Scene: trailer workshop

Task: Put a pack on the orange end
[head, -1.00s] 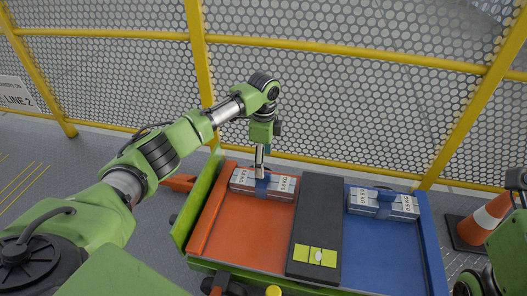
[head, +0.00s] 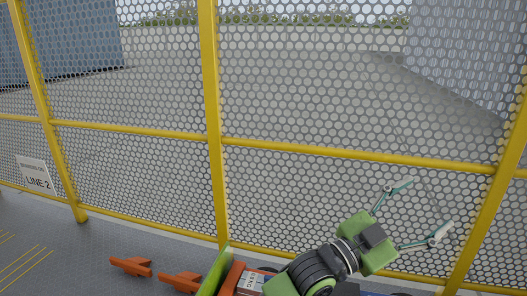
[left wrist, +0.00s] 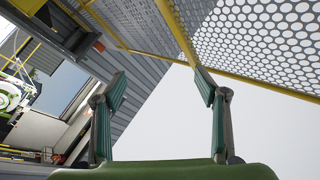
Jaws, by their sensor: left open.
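A grey pack (head: 250,283) with a white printed label sits on the orange end (head: 230,279) of the trailer, at the bottom of the head view. Only part of both shows, since the frame edge and my left arm cut them off. My left gripper (head: 424,208) is raised to the right of the pack and well above it, in front of the mesh fence. Its fingers are spread wide with nothing between them. The left wrist view also shows the gripper (left wrist: 160,88) open and empty. My right gripper is in neither current view.
A mesh fence with yellow posts and rails (head: 210,120) stands behind the trailer. A "LINE 2" sign (head: 36,172) hangs at the left.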

